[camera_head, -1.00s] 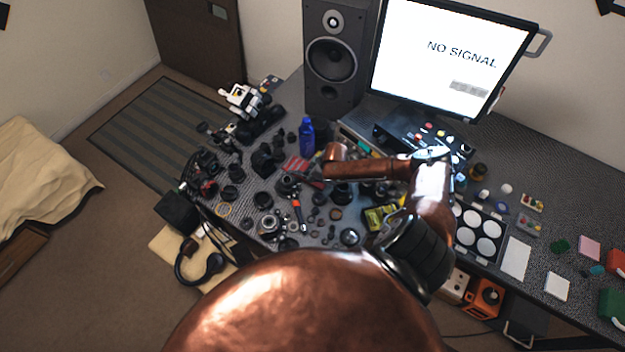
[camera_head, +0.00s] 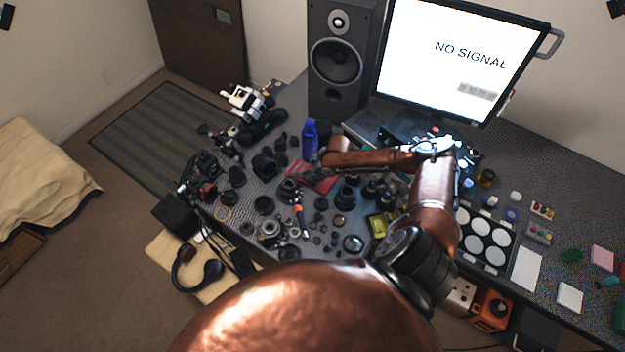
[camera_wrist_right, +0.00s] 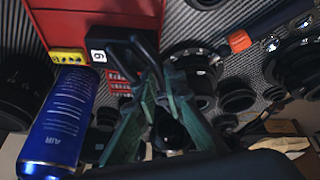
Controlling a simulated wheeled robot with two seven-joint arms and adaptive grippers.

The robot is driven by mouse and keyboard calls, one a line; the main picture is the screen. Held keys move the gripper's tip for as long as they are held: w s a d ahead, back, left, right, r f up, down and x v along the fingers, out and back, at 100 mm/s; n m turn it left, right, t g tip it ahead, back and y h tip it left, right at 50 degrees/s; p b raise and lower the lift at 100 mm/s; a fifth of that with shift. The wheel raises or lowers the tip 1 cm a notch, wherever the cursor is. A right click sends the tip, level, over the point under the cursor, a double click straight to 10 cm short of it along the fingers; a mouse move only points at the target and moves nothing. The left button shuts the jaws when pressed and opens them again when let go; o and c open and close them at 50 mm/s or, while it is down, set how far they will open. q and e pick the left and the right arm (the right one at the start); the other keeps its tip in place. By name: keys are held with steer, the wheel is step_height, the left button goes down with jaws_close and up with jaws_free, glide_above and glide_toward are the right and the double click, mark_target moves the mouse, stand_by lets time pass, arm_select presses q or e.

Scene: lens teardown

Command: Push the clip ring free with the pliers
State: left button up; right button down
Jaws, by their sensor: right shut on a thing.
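My right gripper (camera_head: 320,160) reaches over the table's far part, above the red tray (camera_head: 322,183), beside the blue air can (camera_head: 310,138). In the right wrist view its dark green fingers (camera_wrist_right: 156,88) close on a black tool (camera_wrist_right: 125,52) that looks like the pliers; its tip is hard to make out. The red tray (camera_wrist_right: 95,20) with a white "6" label lies just beyond it, and the blue air can (camera_wrist_right: 60,120) stands at left. A ring-shaped lens part (camera_head: 270,228) lies on the table; I cannot make out the clip ring. My left gripper is not in view.
Many dark lens parts crowd the table around the gripper. An orange-handled tool (camera_head: 299,215) lies among them. A speaker (camera_head: 338,60) and a monitor (camera_head: 455,55) stand behind. A white-circled panel (camera_head: 484,238) lies to the right.

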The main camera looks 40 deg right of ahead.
steer(key=shift+w+a+n+y+b, duration=0.2)
steer(key=shift+w+n+y+b, duration=0.1)
steer(key=shift+w+n+b, duration=0.65)
steer(key=shift+s, duration=0.2)
steer(key=shift+d, duration=0.1)
steer(key=shift+s+d, duration=0.45)
steer(key=shift+d, duration=0.15)
step_height(320, 180, up, 6)
steer(key=p, duration=0.5)
steer(key=shift+p, duration=0.35)
